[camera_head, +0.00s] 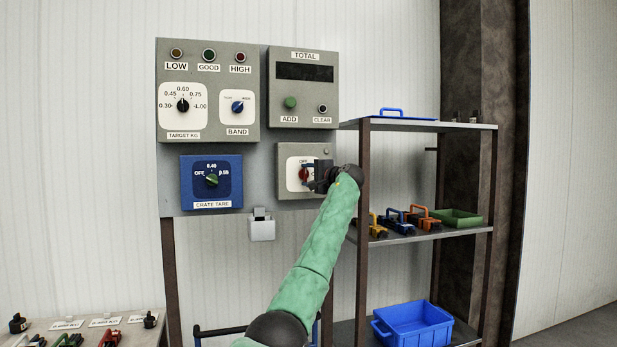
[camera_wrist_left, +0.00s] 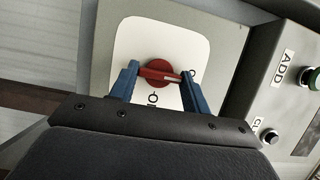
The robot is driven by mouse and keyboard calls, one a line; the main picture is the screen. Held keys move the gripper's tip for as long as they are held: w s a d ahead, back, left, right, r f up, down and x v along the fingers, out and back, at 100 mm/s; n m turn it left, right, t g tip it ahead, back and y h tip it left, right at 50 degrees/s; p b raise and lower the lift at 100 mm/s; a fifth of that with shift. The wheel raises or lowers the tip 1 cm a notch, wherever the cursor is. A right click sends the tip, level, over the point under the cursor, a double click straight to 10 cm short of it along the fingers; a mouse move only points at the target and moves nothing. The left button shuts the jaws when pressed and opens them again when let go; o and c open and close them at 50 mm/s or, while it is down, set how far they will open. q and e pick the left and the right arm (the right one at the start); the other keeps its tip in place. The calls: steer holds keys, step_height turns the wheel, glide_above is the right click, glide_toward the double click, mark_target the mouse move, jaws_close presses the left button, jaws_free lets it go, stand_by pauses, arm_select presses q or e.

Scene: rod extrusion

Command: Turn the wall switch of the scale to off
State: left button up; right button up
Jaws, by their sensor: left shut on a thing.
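The wall switch is a red rotary knob (camera_wrist_left: 158,73) on a white plate (camera_wrist_left: 125,50) set in a grey box. In the head view the red knob (camera_head: 304,174) shows at the lower right of the panel, partly covered by my gripper. An "OFF" label is above it there. My left gripper (camera_head: 318,176) is at the switch. In the left wrist view its two blue fingers (camera_wrist_left: 162,85) are on either side of the knob's handle, shut on it. The handle lies across between the fingers, its white mark toward the right finger. My right gripper is not in view.
The total box (camera_head: 305,88) with ADD and CLEAR buttons is just above. The blue crate tare box (camera_head: 211,182) is to the left. A shelf rack (camera_head: 431,126) with tools and a blue crate (camera_head: 412,325) stands close at the right of my arm.

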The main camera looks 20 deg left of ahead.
arm_select(q)
steer(key=o, duration=1)
steer(key=shift+f, duration=0.1)
steer(key=shift+c, duration=0.2)
steer(key=shift+s+d, duration=0.3)
steer(key=shift+d, duration=0.15)
steer(key=b+v, duration=0.2)
steer(key=v, duration=0.4)
steer(key=shift+s+d, duration=0.15)
steer(key=shift+d, duration=0.15)
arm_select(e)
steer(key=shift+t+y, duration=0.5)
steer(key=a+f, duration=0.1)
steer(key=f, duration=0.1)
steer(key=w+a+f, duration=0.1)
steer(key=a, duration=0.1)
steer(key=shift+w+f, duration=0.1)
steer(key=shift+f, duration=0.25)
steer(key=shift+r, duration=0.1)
